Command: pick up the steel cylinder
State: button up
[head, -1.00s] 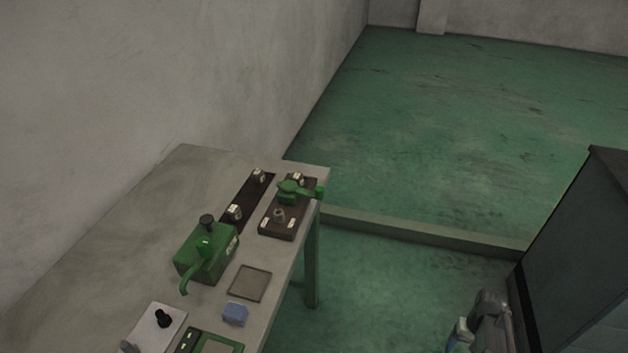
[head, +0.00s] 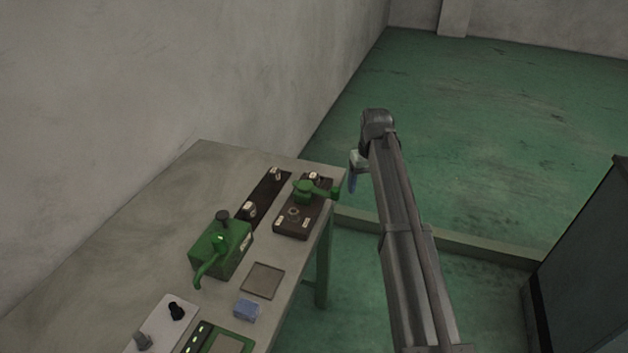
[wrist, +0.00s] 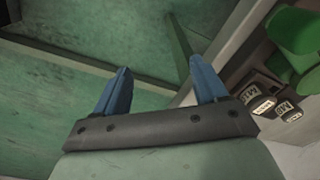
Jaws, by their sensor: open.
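A small grey round piece (head: 293,213) is on the dark fixture (head: 290,231) at the table's far right corner. It looks like a short cylinder or ring; I cannot tell for sure that it is the steel cylinder. A green lever (head: 308,191) sits on the fixture behind it. My gripper (head: 353,180) is off the table's right edge, apart from the fixture. In the wrist view my gripper (wrist: 163,82) has its two blue fingers spread, with nothing between them. The fixture's labels (wrist: 264,104) and green part (wrist: 297,35) show at the right there.
The table (head: 150,215) also bears a green box with a handle (head: 222,249), a blue block (head: 246,310), a square plate (head: 261,281), a white panel with knobs (head: 160,325) and a dark strip (head: 264,196). A dark cabinet (head: 590,275) stands right. Green floor lies beyond.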

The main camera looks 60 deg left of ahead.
jog(key=n+y, duration=0.1)
jog(key=n, duration=0.1)
send_near(313, 175)
jog(key=f, duration=0.3)
jog(key=shift+s+a+f, duration=0.2)
jog(key=shift+s+a, duration=0.05)
jog(key=shift+w+a+f, duration=0.1)
jog(key=shift+f, duration=1.25)
jog(key=shift+w+a+f, duration=0.1)
jog(key=shift+f, duration=1.25)
jog(key=shift+c, duration=0.2)
grip_shut()
